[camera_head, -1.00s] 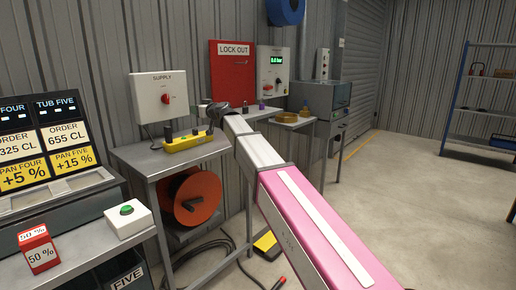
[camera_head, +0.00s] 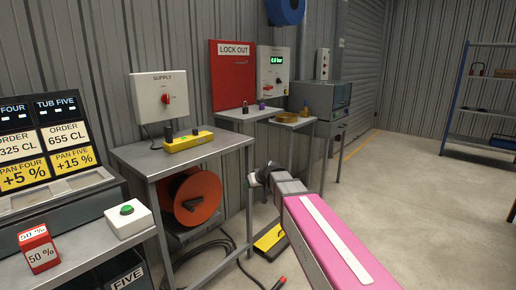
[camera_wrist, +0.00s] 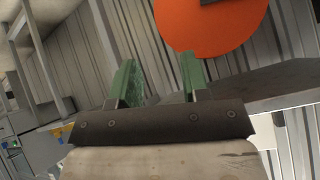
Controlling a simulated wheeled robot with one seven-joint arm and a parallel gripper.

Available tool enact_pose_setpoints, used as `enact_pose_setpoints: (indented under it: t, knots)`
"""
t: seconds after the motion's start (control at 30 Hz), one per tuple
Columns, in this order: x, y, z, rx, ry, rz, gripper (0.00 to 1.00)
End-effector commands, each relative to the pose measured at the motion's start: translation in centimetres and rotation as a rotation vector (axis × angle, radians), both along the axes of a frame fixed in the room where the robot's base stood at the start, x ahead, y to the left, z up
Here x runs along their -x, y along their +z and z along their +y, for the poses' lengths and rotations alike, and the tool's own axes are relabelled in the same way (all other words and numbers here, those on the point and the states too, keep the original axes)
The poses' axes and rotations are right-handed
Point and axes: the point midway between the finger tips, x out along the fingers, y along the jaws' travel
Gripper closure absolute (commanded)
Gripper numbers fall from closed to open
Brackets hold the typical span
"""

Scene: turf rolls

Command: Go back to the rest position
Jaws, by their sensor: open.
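My gripper (camera_wrist: 158,80) shows in the wrist view with its two green fingers apart and nothing between them. In the head view my pink and grey arm reaches forward from the lower right. Its dark end (camera_head: 262,174) is in the open space right of the grey metal table (camera_head: 180,160), apart from it. The fingers cannot be made out in the head view.
A yellow power strip (camera_head: 188,141) lies on the table, with an orange reel (camera_head: 197,197) below. A padlock (camera_head: 245,107) sits on the farther table. A yellow pedal (camera_head: 268,238) and cables lie on the floor. The floor at right is clear.

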Motion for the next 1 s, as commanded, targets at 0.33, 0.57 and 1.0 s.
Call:
enact_pose_setpoints:
  t: [0.33, 0.57, 1.0]
  knots:
    - [13.7, -12.6, -14.0, 0.232, -0.260, 0.415, 0.57]
    - [21.4, -16.6, -20.4, 0.367, -0.431, 0.610, 0.57]
    - [23.6, -17.6, -22.2, 0.413, -0.488, 0.668, 0.57]
